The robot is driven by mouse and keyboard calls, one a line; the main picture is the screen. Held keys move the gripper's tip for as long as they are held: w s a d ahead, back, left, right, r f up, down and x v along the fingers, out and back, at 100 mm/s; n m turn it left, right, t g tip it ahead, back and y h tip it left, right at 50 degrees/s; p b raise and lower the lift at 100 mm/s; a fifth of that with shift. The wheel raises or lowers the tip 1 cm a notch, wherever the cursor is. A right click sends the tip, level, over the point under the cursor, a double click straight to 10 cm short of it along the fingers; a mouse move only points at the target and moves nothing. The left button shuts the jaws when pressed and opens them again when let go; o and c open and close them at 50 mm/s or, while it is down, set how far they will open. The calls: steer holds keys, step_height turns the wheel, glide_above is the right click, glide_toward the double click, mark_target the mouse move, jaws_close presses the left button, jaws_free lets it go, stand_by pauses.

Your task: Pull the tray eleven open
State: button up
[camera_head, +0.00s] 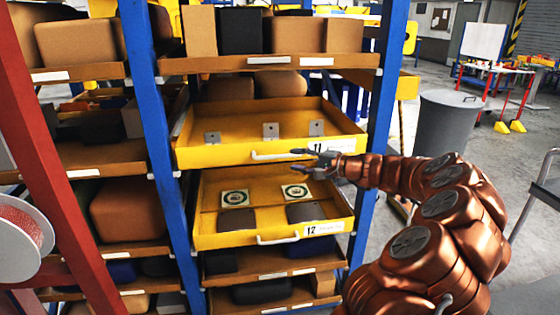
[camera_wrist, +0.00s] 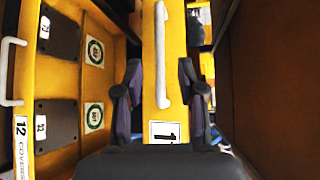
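Tray eleven (camera_head: 190,156) is the upper yellow tray in the rack. Its inside shows from above, with several small grey brackets standing in it. Its pale bar handle (camera_head: 268,156) is on the front face, left of a white number label partly hidden by my gripper. My gripper (camera_head: 304,161) is at the right part of this front. In the wrist view the handle (camera_wrist: 161,55) runs upright between the two dark fingers of my gripper (camera_wrist: 159,68). The fingers are apart, one on each side of the yellow front (camera_wrist: 150,100). I cannot tell whether they touch anything.
Tray 12 (camera_head: 268,238) stands pulled out just below, holding dark plates and round-marked cards. Blue posts (camera_head: 150,110) flank the trays. A red post (camera_head: 50,160) and a cable reel (camera_head: 18,228) are at left. A grey bin (camera_head: 445,130) stands right, with open floor around it.

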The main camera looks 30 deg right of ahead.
mark_target(283, 157)
steer(key=shift+d+p+x, duration=0.2)
steer(key=shift+p+x, duration=0.15)
steer(key=shift+x, duration=1.5)
steer(key=shift+d+p+x, duration=0.2)
steer(key=shift+p+x, duration=0.15)
steer(key=shift+x, duration=1.5)
steer(key=shift+w+f, duration=0.15)
steer(key=shift+c, duration=0.3)
jaws_close()
